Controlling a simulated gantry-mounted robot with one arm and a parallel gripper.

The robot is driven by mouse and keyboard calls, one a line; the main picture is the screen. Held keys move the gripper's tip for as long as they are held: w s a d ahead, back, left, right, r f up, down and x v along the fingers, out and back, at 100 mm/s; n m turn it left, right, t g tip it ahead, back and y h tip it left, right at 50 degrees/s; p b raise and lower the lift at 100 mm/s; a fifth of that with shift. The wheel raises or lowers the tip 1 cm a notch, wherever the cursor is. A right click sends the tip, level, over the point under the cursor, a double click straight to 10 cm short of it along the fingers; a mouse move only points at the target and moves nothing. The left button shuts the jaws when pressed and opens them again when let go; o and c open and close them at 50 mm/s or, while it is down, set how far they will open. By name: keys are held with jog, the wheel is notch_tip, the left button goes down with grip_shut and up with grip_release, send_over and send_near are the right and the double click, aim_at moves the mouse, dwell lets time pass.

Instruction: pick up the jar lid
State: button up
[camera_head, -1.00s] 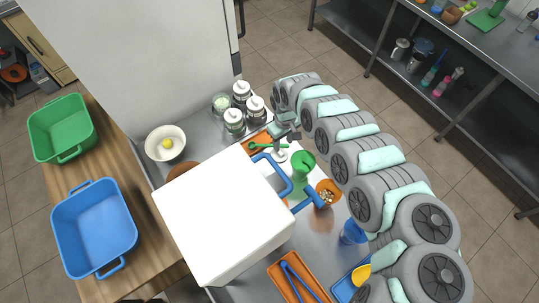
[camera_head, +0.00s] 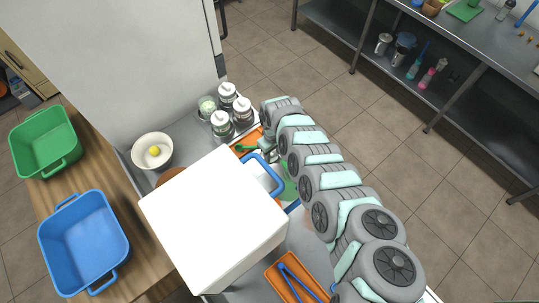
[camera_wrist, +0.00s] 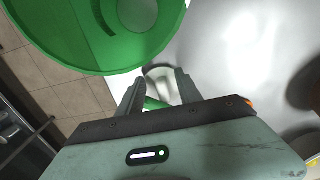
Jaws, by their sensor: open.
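My gripper (camera_wrist: 160,77) is open, its two dark fingers pointing away from the wrist camera. Between and beyond the fingertips lies a small pale round piece (camera_wrist: 160,71), which may be the jar lid; I cannot tell for sure. A green strip (camera_wrist: 154,103) shows between the fingers, nearer the palm. A large round green item (camera_wrist: 95,50) fills the upper left of the wrist view, close to the left finger. In the head view my arm hides most of this spot, and the fingers cannot be made out there.
Several lidded jars (camera_head: 222,121) stand at the counter's back, beside a white bowl (camera_head: 152,151). An orange tray (camera_head: 292,279) lies in front. Blue (camera_head: 84,243) and green (camera_head: 45,142) bins stand left.

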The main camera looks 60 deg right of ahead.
jog(key=shift+c, duration=0.5)
grip_shut()
